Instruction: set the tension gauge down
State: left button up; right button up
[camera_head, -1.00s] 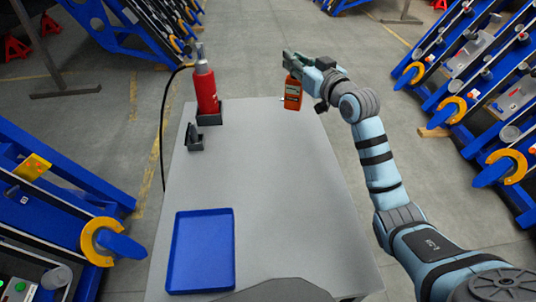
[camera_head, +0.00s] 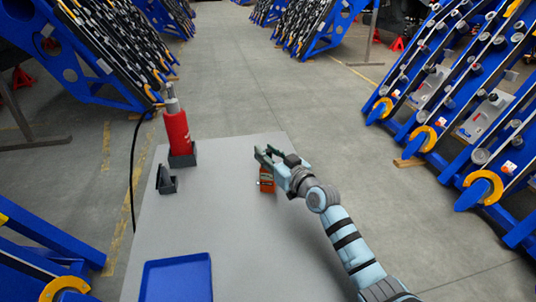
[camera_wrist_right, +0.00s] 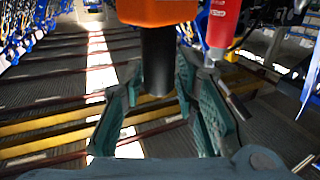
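The tension gauge (camera_head: 266,179) has an orange body and, in the wrist view, a black round stem (camera_wrist_right: 158,62). My right gripper (camera_head: 264,154) is at its upper end in the head view. In the right wrist view the two green fingers (camera_wrist_right: 160,80) lie close on either side of the stem and appear shut on it. The orange body (camera_wrist_right: 157,12) is cut off by the top edge there. The gauge is over the right part of the grey table (camera_head: 222,220); I cannot tell whether its base touches the top. My left gripper is not in view.
A small dark stand (camera_head: 166,181) is nearer. A blue tray (camera_head: 177,281) lies at the front. The table's middle is clear.

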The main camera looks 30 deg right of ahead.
jog(key=shift+o, duration=0.5)
jog(key=shift+s+r, duration=0.1)
jog(key=shift+s, duration=0.15)
jog(key=s+d+p, duration=0.1)
jog(key=s+p, duration=0.4)
jog(key=s, duration=0.6)
jog(key=shift+s+d+p, duration=0.2)
jog(key=shift+d+p, duration=0.1)
jog(key=shift+p, duration=0.05)
